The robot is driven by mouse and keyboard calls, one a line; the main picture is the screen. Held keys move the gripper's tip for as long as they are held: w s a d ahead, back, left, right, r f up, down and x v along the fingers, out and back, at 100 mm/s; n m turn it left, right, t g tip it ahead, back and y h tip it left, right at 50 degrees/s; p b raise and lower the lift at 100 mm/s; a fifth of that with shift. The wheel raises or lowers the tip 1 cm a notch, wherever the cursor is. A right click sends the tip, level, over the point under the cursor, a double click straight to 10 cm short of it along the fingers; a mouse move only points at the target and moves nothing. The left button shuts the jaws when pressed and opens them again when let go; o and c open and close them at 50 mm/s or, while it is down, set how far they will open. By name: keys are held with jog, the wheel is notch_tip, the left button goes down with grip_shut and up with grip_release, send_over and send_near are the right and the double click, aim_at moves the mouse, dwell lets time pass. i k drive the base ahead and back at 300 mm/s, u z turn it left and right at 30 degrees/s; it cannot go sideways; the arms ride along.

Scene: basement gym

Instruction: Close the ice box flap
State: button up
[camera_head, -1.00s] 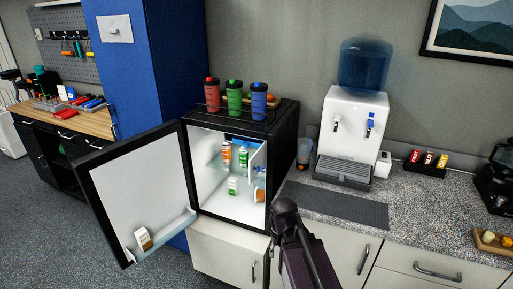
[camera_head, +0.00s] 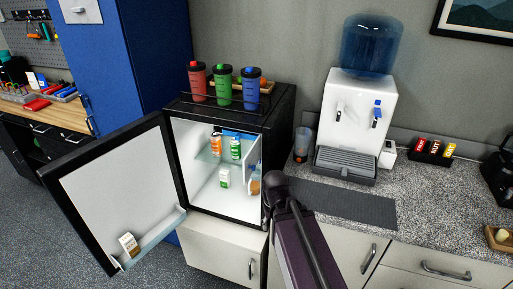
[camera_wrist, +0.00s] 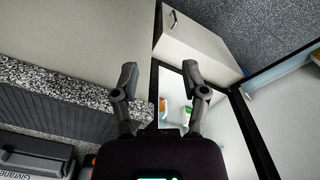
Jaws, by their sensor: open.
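The small black fridge (camera_head: 280,130) stands with its door (camera_head: 115,195) swung wide open to the left. Inside, at the top, is a blue-edged ice box (camera_head: 232,133). A pale upright panel at its right, which looks like the ice box flap (camera_head: 254,151), stands open toward the front. My arm reaches up to the fridge's right front edge in the head view, and my gripper is hidden there. In the wrist view my gripper (camera_wrist: 159,76) is open and empty, with the fridge opening just beyond its right finger. The flap cannot be made out clearly in that view.
A can (camera_head: 215,144), a green bottle (camera_head: 235,148) and a carton (camera_head: 224,177) stand inside the fridge. Several shaker bottles (camera_head: 223,88) stand on top. The counter (camera_head: 415,205) with a water dispenser (camera_head: 352,115) is at right. Floor is free left of the fridge.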

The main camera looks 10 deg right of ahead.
aim_at(250, 161)
jog(key=k, duration=1.45)
jog(key=z, duration=0.4)
jog(key=i, duration=1)
jog(key=u, duration=0.05)
